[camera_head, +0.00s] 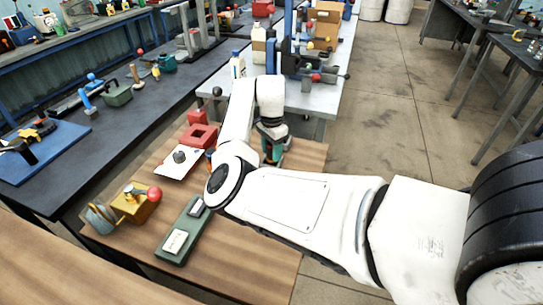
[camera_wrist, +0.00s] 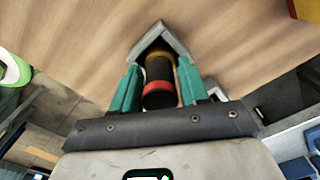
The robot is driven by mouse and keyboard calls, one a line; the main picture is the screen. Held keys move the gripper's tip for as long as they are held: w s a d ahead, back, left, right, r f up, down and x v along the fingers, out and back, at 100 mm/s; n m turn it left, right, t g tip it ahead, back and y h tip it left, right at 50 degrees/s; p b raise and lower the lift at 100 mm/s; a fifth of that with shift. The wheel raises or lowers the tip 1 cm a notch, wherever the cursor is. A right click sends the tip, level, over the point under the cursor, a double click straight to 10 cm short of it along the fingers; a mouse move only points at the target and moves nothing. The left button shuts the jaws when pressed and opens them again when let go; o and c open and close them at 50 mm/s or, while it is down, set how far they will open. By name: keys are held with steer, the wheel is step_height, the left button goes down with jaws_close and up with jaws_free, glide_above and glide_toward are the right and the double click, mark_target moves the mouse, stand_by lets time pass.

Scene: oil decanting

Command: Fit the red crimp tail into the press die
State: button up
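A dark cylinder (camera_wrist: 160,72) with a red band at its near end and an orange-yellow ring farther along sits between the teal fingers of my gripper (camera_wrist: 160,60) in the wrist view. The fingers' grey angled tips meet beyond it, and the fingers lie close along both its sides. The red band (camera_wrist: 160,88) may be the red crimp tail; I cannot be sure. In the head view my gripper (camera_head: 272,148) is at the far right part of the wooden table, partly hidden by my arm. I cannot identify the press die with certainty.
On the wooden table (camera_head: 235,265) stand a red open box (camera_head: 201,131), a white plate with a dark knob (camera_head: 180,157), a yellow box with a red ball (camera_head: 137,204) and a green tray (camera_head: 166,254). A grey bench (camera_head: 300,98) with equipment is behind.

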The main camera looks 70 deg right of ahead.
steer(key=c, duration=0.7)
jaws_close()
steer(key=shift+r, duration=0.2)
